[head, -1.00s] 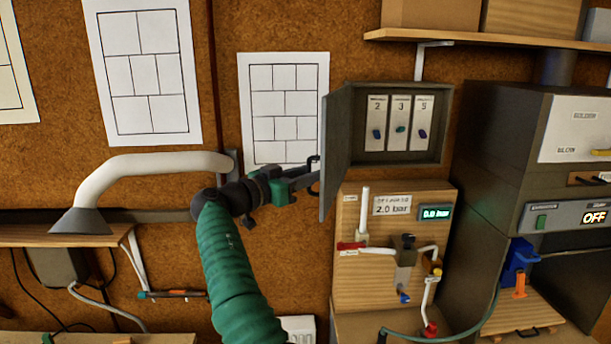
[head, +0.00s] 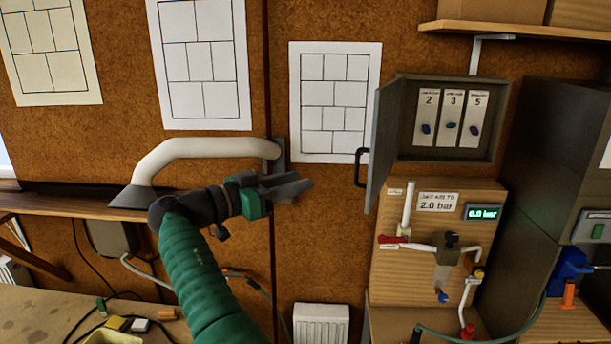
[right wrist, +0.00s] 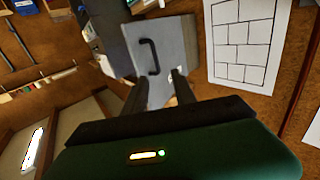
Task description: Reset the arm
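My right gripper (head: 300,186) is in the middle of the head view, at the end of my green arm. In the right wrist view its two dark fingers (right wrist: 158,90) stand apart with nothing between them, so it is open and empty. It is to the left of the grey cabinet door (head: 382,140), apart from the black door handle (head: 361,167). The door stands open; it and the handle (right wrist: 150,57) also show in the right wrist view, beyond the fingers. My left gripper is not in view.
The open cabinet (head: 448,148) holds three switches labelled 2, 3 and 5. Below it is a wooden valve board (head: 400,275) with a 0.0 bar display (head: 483,212). A white duct arm with a grey hood (head: 130,197) is at left. A workbench (head: 30,310) is at lower left.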

